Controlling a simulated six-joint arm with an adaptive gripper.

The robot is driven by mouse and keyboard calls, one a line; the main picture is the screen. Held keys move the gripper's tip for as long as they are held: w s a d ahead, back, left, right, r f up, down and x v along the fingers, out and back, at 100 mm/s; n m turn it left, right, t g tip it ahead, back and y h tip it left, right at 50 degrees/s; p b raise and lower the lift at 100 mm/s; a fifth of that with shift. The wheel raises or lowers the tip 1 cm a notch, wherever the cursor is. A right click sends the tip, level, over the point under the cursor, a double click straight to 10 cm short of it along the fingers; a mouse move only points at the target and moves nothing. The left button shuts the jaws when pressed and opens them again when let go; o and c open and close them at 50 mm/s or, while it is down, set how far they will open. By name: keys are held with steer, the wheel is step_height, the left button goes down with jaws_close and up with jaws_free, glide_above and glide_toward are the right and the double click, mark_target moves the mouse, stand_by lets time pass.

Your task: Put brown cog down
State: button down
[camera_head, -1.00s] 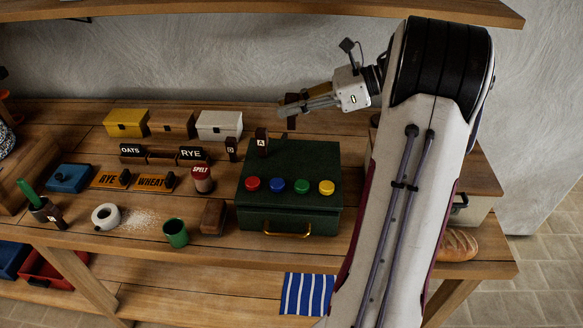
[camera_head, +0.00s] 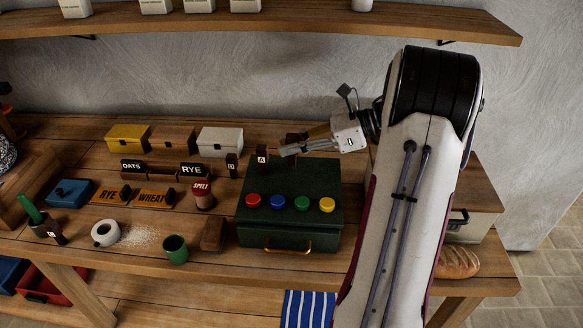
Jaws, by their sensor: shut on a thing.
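My gripper (camera_head: 290,148) is at the back of the bench, just beyond the rear of the green box (camera_head: 300,182). It is shut on a small dark brown piece, taken as the brown cog (camera_head: 293,137), mostly hidden behind the fingers. Its toothed shape cannot be made out. The fingers point left and appear a little above the bench top. I cannot tell whether the cog touches the bench (camera_head: 215,270).
A dark block marked A (camera_head: 262,158) stands just left of the fingertips. A white box (camera_head: 220,141) is further left, beside a brown box (camera_head: 174,139) and a yellow box (camera_head: 128,137). Coloured buttons line the green box's front. A shelf (camera_head: 300,22) hangs above.

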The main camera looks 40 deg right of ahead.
mark_target(293, 165)
steer(key=shift+f, duration=1.4)
steer(key=shift+f, duration=0.1)
steer(key=shift+f, duration=1.75)
steer(key=shift+f, duration=0.1)
steer(key=c, duration=2)
jaws_free()
steer(key=shift+o, duration=0.2)
steer(key=shift+s+d, duration=0.1)
steer(key=v, duration=1.1)
steer(key=shift+s+d+r, duration=0.2)
steer(key=shift+s+d, duration=0.05)
steer(key=shift+s, duration=0.05)
